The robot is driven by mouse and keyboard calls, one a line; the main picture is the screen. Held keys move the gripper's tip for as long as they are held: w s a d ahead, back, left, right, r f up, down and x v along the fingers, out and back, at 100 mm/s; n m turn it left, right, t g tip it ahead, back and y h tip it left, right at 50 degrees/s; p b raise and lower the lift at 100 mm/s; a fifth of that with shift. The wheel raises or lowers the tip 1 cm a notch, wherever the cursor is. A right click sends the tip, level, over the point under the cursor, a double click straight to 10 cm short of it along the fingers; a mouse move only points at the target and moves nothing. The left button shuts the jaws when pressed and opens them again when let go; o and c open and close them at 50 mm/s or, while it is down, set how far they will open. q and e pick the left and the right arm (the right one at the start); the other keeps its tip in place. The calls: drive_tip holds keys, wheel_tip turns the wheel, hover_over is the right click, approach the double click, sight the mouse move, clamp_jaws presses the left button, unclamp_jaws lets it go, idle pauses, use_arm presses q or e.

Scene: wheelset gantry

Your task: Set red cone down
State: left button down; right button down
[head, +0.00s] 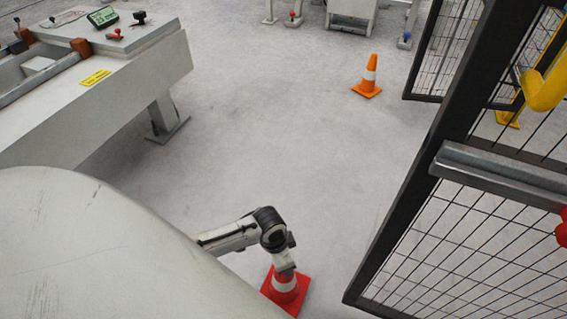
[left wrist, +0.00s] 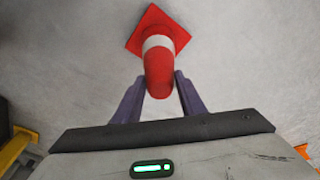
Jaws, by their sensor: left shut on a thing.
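The red cone (head: 285,283) has a white band and a square red base. It stands upright, or nearly so, at the bottom middle of the head view. My left gripper (head: 287,270) is over its top, the arm reaching in from the left. In the left wrist view, the cone (left wrist: 158,43) points its tip toward me. The two dark fingers of my left gripper (left wrist: 160,84) are shut on the cone's upper part, one on each side. Whether the base touches the floor I cannot tell. My right gripper is in neither view.
An orange cone (head: 367,78) with a white band stands on the floor farther back. A dark mesh fence (head: 455,240) with a grey rail runs along the right. A pale machine bench (head: 95,100) stands at the upper left. The grey floor (head: 270,130) between is clear.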

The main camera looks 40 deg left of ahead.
use_arm(q)
wheel_tip(320, 180, down, 3)
drive_tip(key=shift+r+b, duration=0.1)
drive_tip(key=shift+b, duration=0.45)
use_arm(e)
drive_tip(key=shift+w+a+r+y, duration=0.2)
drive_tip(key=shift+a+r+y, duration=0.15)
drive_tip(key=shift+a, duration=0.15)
use_arm(q)
drive_tip(key=c, duration=1.1)
unclamp_jaws()
drive_tip(key=shift+f, duration=0.2)
drive_tip(key=r+p, duration=0.2)
drive_tip(key=r, duration=0.1)
drive_tip(key=s+r+p, duration=0.1)
drive_tip(key=r+p, duration=0.1)
drive_tip(key=r, duration=0.2)
drive_tip(key=a+r+p, duration=0.1)
drive_tip(key=r, duration=0.2)
drive_tip(key=shift+s+r+p, duration=0.2)
drive_tip(key=shift+r+p, duration=0.2)
drive_tip(key=shift+s+r, duration=0.1)
drive_tip(key=shift+r, duration=0.6)
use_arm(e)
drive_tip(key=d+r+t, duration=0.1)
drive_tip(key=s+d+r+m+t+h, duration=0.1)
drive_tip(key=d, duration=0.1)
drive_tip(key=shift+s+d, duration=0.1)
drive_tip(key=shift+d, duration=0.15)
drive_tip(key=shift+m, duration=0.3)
